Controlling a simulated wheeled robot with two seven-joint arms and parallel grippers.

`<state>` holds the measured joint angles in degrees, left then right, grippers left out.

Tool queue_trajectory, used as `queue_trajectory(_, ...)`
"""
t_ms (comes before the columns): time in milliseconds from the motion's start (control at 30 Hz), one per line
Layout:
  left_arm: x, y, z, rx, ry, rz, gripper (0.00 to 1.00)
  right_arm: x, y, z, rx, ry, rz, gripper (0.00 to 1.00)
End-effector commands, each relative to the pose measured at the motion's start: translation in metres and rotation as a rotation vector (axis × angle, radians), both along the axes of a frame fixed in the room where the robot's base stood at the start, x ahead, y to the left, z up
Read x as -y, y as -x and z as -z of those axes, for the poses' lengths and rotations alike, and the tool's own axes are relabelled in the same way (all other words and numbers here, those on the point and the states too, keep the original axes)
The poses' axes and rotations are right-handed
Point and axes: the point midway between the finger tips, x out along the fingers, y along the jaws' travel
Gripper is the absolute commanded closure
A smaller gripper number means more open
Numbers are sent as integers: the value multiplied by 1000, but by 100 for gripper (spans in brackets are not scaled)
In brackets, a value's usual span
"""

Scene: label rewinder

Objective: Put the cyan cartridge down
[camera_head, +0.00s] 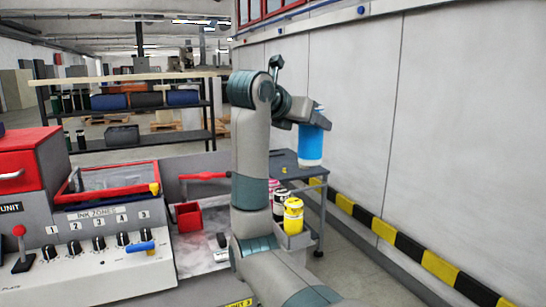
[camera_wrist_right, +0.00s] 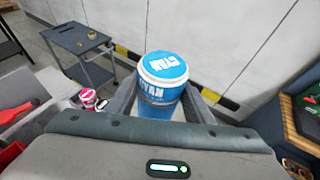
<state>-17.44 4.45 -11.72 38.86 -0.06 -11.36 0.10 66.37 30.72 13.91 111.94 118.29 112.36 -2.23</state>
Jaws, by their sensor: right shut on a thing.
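The cyan cartridge (camera_head: 311,147) is a blue cylinder with a white band at its bottom end in the head view. My right gripper (camera_head: 313,121) is shut on it and holds it up in the air, in front of the pale wall. In the right wrist view the cartridge (camera_wrist_right: 163,72) sits upright between the two fingers (camera_wrist_right: 160,98), with its blue lettered lid towards the camera. My left gripper is in neither view.
A grey cart (camera_head: 287,159) stands behind, by the wall; its top (camera_wrist_right: 78,38) looks mostly clear. A yellow cartridge (camera_head: 293,216) and a magenta one (camera_head: 279,204) stand in a holder beside my arm.

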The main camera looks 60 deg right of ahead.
Motion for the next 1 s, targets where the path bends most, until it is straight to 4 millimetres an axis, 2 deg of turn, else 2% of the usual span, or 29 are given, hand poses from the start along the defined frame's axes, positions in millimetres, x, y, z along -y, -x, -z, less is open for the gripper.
queue_trajectory(33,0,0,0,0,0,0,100,7,21,-21,5,5,53,96)
queue_trajectory(200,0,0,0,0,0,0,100,8,93,-68,2,3,288,96)
queue_trajectory(300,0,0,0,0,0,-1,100,-7,132,-83,0,2,455,96)
queue_trajectory(367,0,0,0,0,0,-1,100,-20,150,-87,-3,2,552,96)
queue_trajectory(500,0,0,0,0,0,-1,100,-55,185,-90,-3,3,774,96)
queue_trajectory(700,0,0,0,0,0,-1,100,-116,219,-82,-6,4,1087,96)
queue_trajectory(833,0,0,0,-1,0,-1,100,-160,232,-72,-6,6,1293,96)
queue_trajectory(1000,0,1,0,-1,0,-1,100,-220,237,-53,-7,7,1564,96)
